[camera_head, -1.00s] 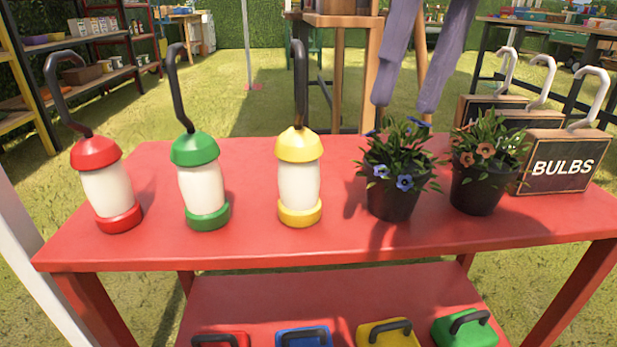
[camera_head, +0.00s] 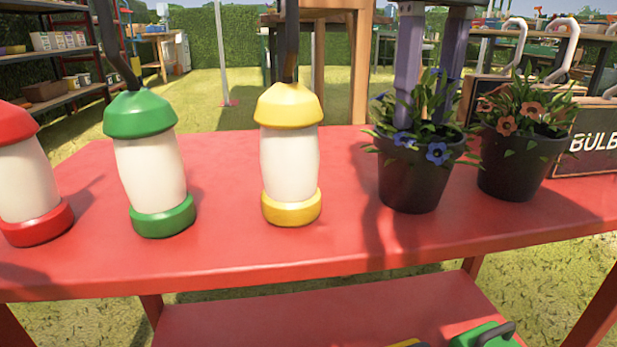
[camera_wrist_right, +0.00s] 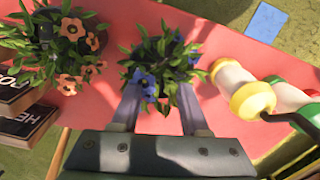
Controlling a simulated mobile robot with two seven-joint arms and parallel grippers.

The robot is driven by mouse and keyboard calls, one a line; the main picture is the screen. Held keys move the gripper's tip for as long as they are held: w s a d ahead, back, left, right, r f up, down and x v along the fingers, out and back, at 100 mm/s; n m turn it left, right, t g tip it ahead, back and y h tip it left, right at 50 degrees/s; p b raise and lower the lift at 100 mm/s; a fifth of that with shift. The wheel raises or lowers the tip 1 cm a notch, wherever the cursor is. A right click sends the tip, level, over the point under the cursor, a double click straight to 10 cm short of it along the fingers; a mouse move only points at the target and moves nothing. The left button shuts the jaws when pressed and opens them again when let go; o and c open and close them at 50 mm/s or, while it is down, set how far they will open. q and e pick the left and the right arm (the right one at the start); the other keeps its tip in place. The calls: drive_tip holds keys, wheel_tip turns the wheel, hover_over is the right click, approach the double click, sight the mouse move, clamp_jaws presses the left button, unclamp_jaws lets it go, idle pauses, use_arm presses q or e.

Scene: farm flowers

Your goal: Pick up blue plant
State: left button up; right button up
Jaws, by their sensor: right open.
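The blue plant (camera_head: 415,180), a dark pot with green leaves and blue flowers, stands upright on the red table (camera_head: 220,245). It also shows in the right wrist view (camera_wrist_right: 157,70), just ahead of the fingers. My right gripper (camera_head: 427,115) comes down from above and behind with two purple fingers apart. The fingers reach into the foliage, one toward each side of the plant. Leaves hide the fingertips, so I cannot tell whether they touch the pot. In the wrist view the open fingers (camera_wrist_right: 160,112) show the blue flowers between them. My left gripper is not in view.
An orange-flowered pot (camera_head: 510,165) stands close to the right, with BULBS signs (camera_head: 590,150) behind it. A yellow lantern (camera_head: 290,160), a green one (camera_head: 150,165) and a red one (camera_head: 30,175) stand to the left. Bare table lies between the yellow lantern and the blue plant.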

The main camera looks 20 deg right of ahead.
wheel_tip(320, 180, down, 3)
drive_tip(key=shift+r+b, duration=0.1)
drive_tip(key=shift+b, duration=0.45)
drive_tip(key=shift+c, duration=0.3)
clamp_jaws()
idle(0.6)
